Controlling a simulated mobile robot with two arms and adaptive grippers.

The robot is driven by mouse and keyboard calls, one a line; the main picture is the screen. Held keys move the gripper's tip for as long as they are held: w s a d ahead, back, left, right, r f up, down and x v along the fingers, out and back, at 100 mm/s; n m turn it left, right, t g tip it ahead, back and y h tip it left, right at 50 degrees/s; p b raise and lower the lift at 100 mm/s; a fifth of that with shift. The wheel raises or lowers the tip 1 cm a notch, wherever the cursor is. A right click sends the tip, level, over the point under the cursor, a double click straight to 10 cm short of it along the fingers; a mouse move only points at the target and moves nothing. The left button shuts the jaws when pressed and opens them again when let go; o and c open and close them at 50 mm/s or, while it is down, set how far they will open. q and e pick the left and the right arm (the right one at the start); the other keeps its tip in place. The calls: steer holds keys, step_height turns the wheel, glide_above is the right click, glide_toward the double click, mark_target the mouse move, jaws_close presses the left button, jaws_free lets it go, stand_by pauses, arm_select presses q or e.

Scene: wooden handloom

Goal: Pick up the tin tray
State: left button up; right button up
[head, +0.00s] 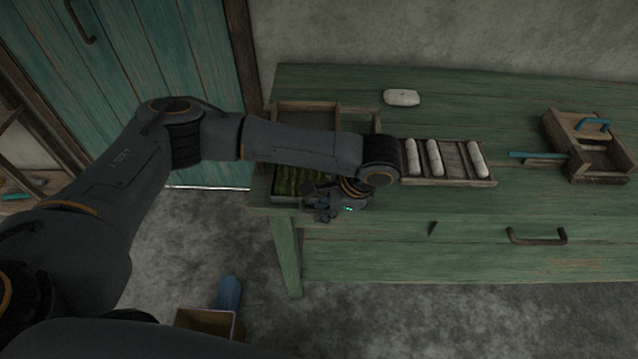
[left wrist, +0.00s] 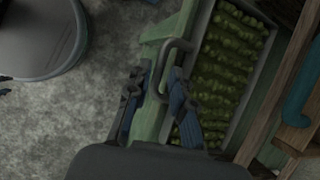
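The tin tray (head: 286,199) is a grey metal tray filled with rows of green, bumpy pieces. It sits at the front left edge of the green table, partly hidden by my left arm in the head view. It also shows in the left wrist view (left wrist: 264,55), with a grey loop handle (left wrist: 176,44) on its near side. My left gripper (head: 322,212) is at the tray's front edge. In the left wrist view its two dark fingers (left wrist: 156,103) are apart, with the handle's lower end between them. Whether they touch it, I cannot tell. My right gripper is out of view.
A wooden rack with white rolls (head: 451,161) stands right of the tray, and an empty wooden box (head: 305,106) behind it. A white oblong piece (head: 401,97) lies farther back. A wooden caddy (head: 590,150) is at the right. A bin (head: 209,322) stands on the floor.

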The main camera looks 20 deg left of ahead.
arm_select(q)
steer(key=shift+a+f, duration=0.2)
steer(key=shift+f, duration=0.2)
steer(key=shift+c, duration=0.4)
jaws_close()
steer(key=shift+r, duration=0.15)
